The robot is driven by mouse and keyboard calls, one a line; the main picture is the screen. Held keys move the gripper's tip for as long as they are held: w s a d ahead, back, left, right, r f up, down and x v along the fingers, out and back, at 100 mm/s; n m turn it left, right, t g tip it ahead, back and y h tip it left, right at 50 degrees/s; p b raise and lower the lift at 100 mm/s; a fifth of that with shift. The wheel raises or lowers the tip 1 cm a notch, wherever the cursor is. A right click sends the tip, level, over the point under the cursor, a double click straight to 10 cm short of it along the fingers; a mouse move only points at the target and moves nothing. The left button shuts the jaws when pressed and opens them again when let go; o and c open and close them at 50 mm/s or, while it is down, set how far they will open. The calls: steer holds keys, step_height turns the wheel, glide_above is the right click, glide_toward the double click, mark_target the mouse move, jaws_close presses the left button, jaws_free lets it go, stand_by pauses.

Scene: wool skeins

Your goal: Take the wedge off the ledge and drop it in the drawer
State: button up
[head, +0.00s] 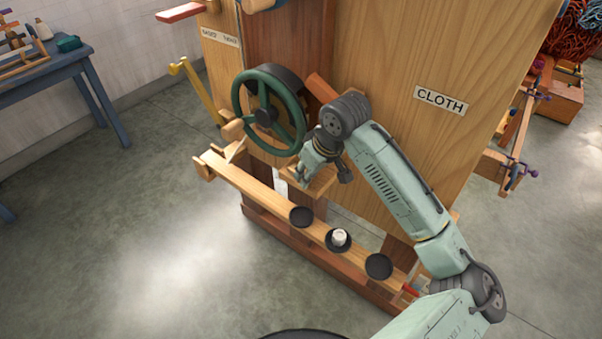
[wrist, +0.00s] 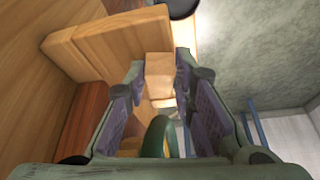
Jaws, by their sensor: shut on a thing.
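My gripper (head: 312,167) is in front of the tall wooden cabinet, to the right of the green handwheel. In the wrist view my gripper (wrist: 158,85) has its fingers on both sides of a pale wooden block (wrist: 159,72), which I take for the wedge; it is shut on it. In the head view the gripper hides the wedge. The wooden ledge (head: 262,193) runs low along the cabinet. A wooden box-like part (head: 322,184) juts out just under the gripper, and it also shows in the wrist view (wrist: 120,42); I cannot tell for sure that it is the drawer.
The green handwheel (head: 269,110) stands close to the left of the gripper. Dark dishes (head: 379,266) and a white cup-like thing (head: 339,236) sit on the ledge. A yellow lever (head: 197,88) sticks out at left. A CLOTH label (head: 440,100) marks the panel.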

steer(key=shift+c, duration=1.2)
steer(key=shift+r+b, duration=0.3)
steer(key=shift+r, duration=0.1)
steer(key=shift+s+a+r, duration=0.15)
steer(key=shift+a+r, duration=0.05)
steer(key=shift+r, duration=0.05)
steer(key=s+a+b, duration=0.3)
steer(key=s+a, duration=0.7)
steer(key=s, duration=0.4)
steer(key=shift+s, duration=0.15)
steer(key=shift+a+r, duration=0.1)
